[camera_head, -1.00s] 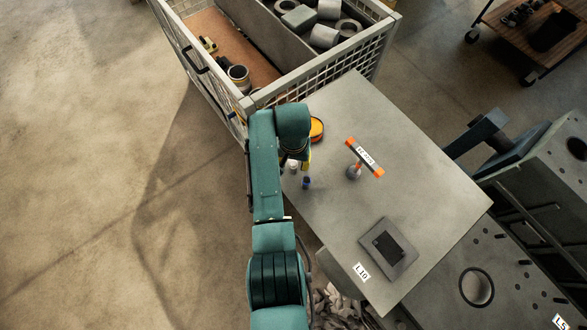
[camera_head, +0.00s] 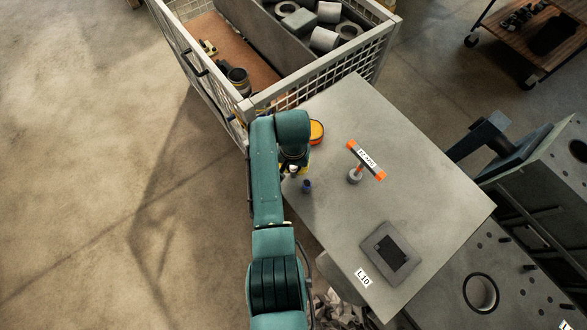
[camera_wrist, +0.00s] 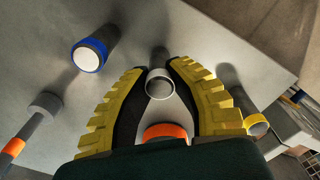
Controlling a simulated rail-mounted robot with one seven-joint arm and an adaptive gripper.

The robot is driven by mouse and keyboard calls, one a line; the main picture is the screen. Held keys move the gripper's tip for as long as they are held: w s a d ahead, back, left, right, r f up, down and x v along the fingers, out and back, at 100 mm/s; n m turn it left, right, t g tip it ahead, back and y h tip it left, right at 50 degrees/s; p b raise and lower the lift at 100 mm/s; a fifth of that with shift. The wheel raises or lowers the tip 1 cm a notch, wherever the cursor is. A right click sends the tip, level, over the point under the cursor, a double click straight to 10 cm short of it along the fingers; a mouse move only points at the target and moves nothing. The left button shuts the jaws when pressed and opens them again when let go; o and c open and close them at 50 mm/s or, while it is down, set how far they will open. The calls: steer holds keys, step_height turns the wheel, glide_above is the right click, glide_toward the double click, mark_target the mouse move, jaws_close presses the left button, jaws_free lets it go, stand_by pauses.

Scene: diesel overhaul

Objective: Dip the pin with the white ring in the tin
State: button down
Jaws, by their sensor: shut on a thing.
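My gripper (camera_wrist: 160,85) is low over the table's corner, its yellow fingers closed around a grey pin with a white ring (camera_wrist: 160,88). The pin's pale round end faces the wrist camera. I cannot tell whether its foot touches the table. In the head view my arm hides most of the gripper (camera_head: 293,172). The round tin (camera_head: 316,132) with orange inside stands on the table just beyond the gripper. In the wrist view an orange patch, likely the tin (camera_wrist: 165,131), shows between the fingers, partly hidden by my gripper body.
A blue-ringed pin (camera_wrist: 90,54) and a yellow-ringed pin (camera_wrist: 257,124) stand on either side of the gripper. A dark plate (camera_head: 390,254) lies near the front. A mesh crate (camera_head: 330,70) adjoins the table.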

steer(key=c, duration=1.7)
jaws_free()
jaws_close()
step_height(320, 180, up, 4)
steer(key=p, duration=0.4)
steer(key=shift+r, duration=0.1)
steer(key=shift+w, duration=0.1)
